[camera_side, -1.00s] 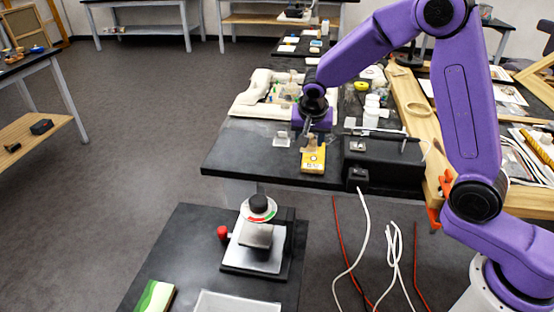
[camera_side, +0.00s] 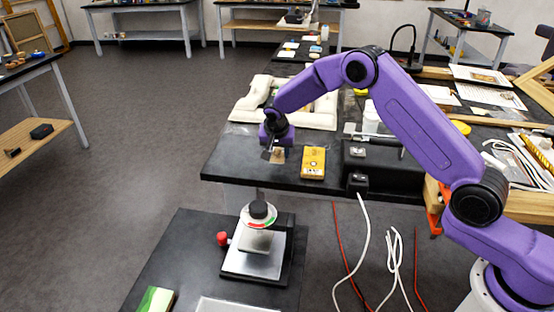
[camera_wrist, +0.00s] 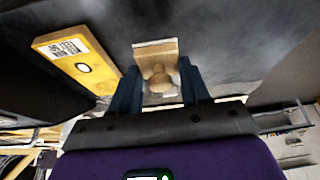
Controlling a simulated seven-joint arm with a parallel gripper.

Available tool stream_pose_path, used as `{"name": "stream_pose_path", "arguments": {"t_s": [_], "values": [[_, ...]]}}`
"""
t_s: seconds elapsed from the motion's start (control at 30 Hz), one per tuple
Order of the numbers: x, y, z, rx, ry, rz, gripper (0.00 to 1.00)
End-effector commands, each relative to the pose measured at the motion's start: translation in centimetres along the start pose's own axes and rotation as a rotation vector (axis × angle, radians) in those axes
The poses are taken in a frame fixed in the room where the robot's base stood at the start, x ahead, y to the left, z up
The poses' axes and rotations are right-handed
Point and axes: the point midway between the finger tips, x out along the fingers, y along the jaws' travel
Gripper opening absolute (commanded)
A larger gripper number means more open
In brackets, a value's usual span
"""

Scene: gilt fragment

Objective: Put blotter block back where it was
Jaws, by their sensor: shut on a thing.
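The blotter block (camera_wrist: 156,52) is a tan wooden piece with a round knob. In the wrist view it sits between the two dark blue fingers of my gripper (camera_wrist: 160,92), which is shut on it. In the side view my gripper (camera_side: 275,154) is at the front left part of the black table, with a bit of the tan block (camera_side: 280,156) showing below the purple hand. The block is left of the yellow device. I cannot tell whether it touches the table top.
The yellow device (camera_side: 313,162) lies close to the right of my gripper, and a black box (camera_side: 385,160) stands beyond it. A pale foam tray (camera_side: 315,115) lies behind. The table's left front corner is bare. A lower bench holds a knobbed metal press (camera_side: 257,240).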

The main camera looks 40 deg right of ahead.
Motion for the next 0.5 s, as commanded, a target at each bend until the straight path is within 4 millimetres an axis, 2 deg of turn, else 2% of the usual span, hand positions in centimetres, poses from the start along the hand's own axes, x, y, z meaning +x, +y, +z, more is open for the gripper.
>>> {"name": "stream_pose_path", "arguments": {"t_s": [0.13, 0.33, 0.5], "values": [[0.9, -0.4, 0.0, 0.0, -0.001, 0.001, 0.15], [3.3, -0.3, 1.1, -0.002, 0.0, 0.001, 0.15], [3.5, -0.3, 1.2, 0.0, 0.001, -0.001, 0.15]]}}
